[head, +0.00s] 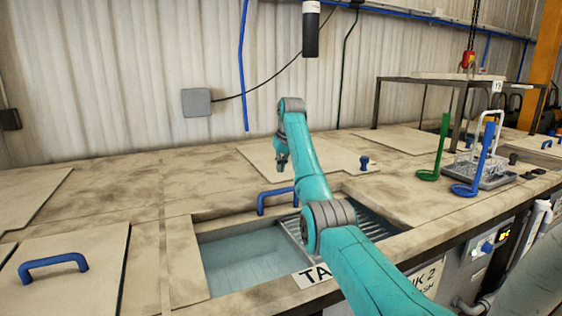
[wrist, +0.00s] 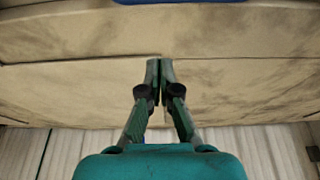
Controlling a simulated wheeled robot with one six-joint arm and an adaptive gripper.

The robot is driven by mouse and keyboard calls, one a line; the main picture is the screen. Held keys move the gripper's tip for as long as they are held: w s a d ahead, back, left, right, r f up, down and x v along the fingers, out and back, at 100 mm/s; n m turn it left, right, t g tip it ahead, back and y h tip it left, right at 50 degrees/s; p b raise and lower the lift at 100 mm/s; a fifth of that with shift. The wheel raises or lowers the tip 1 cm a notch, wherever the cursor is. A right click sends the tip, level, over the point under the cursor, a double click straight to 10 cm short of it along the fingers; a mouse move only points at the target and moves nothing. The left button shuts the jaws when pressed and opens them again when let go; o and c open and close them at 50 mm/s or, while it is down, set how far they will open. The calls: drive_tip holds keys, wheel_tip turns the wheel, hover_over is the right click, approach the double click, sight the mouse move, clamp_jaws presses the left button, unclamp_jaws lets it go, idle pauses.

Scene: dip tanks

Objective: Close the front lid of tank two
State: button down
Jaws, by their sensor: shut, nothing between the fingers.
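Tank two has an open-topped bay with pale water (head: 235,262) in its left part and a metal grating (head: 292,238) at the right. A blue handle (head: 277,197) stands at the far edge of the opening, partly behind my arm. A flat beige lid panel (head: 325,160) lies behind the opening; I cannot tell whether the handle is fixed to it. My gripper (head: 281,162) is above this panel, behind the handle. In the wrist view my gripper (wrist: 160,64) is shut and empty, fingertips together over beige board.
A closed lid with a blue handle (head: 53,264) lies at the left. A small blue knob (head: 364,162) stands at the right of the back panel. A black cylinder (head: 310,30) hangs above.

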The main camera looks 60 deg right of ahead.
drive_tip(key=x, duration=0.5)
drive_tip(key=shift+s+f, duration=0.1)
drive_tip(key=shift+s+a+f, duration=0.15)
drive_tip(key=shift+s+a, duration=0.35)
drive_tip(key=shift+s, duration=0.3)
drive_tip(key=shift+s+a+f, duration=0.15)
drive_tip(key=shift+s+a, duration=0.35)
drive_tip(key=shift+s, duration=0.3)
drive_tip(key=shift+s+a, duration=0.1)
